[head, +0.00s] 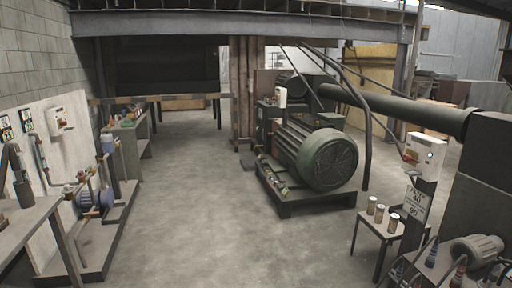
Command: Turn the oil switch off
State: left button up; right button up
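No label in view lets me tell which control is the oil switch. A white control box (58,121) with small coloured parts is fixed to the pale panel at left. Another white control box (424,149) with a yellow light stands on a post at right, above a sign (414,199) with small writing. A third small pale box (281,97) sits by the big green motor (318,153). Switch positions are too small to read. Neither of my grippers shows in the head view.
A small table (377,225) with several cans stands at right. A pump (96,198) with pipes sits on a low base at left, behind a grey bench (24,218). Another machine (475,249) is at bottom right. The concrete floor (210,215) in the middle is clear.

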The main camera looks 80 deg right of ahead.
aim_at(405, 158)
jog(key=z, duration=3.85)
jog(key=i+j, duration=0.4)
jog(key=i, duration=0.15)
jog(key=i+j, duration=0.4)
jog(key=i, duration=0.15)
jog(key=u, duration=0.05)
